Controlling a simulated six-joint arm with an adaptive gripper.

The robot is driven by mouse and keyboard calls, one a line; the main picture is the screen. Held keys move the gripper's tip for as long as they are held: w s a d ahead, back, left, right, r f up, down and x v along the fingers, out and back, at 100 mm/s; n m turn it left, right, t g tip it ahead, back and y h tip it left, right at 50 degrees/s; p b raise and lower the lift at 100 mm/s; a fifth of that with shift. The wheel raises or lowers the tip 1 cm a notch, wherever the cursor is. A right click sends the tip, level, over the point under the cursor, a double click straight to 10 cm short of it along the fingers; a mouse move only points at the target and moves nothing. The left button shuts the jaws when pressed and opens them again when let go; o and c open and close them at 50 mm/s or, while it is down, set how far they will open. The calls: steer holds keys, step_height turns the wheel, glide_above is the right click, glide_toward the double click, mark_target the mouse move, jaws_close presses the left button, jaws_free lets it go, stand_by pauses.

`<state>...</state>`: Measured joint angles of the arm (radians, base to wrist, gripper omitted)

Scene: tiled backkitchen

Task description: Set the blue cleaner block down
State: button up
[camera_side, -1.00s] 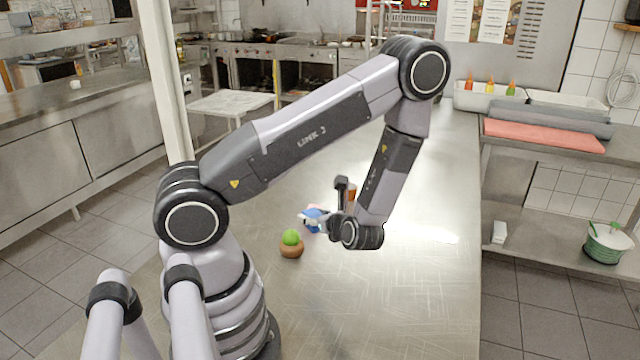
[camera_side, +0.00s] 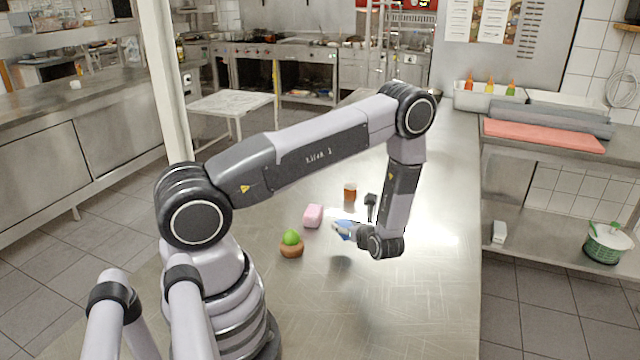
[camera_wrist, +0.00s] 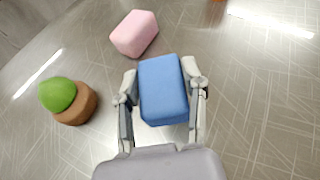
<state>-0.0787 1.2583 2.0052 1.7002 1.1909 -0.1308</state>
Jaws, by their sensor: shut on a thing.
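The blue cleaner block (camera_wrist: 163,90) is a rounded blue box between the two fingers of my gripper (camera_wrist: 160,85) in the wrist view. My gripper is shut on it, one finger on each side. In the side view, the block (camera_side: 345,231) shows partly behind my gripper (camera_side: 342,231), over the metal table (camera_side: 330,300). I cannot tell exactly how far it is above the tabletop, though it looks held clear of it.
A pink block (camera_side: 313,216) lies left of the gripper. An orange-brown jar (camera_side: 350,192) stands behind. The table's right and front areas are clear.

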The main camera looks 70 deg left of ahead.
mark_target(346, 244)
steer(key=shift+w+a+f, duration=0.1)
steer(key=shift+f, duration=0.85)
steer(key=shift+w+a+f, duration=0.1)
steer(key=shift+f, duration=0.8)
steer(key=shift+f, duration=0.15)
steer(key=o, duration=1.2)
steer(key=shift+c, duration=0.2)
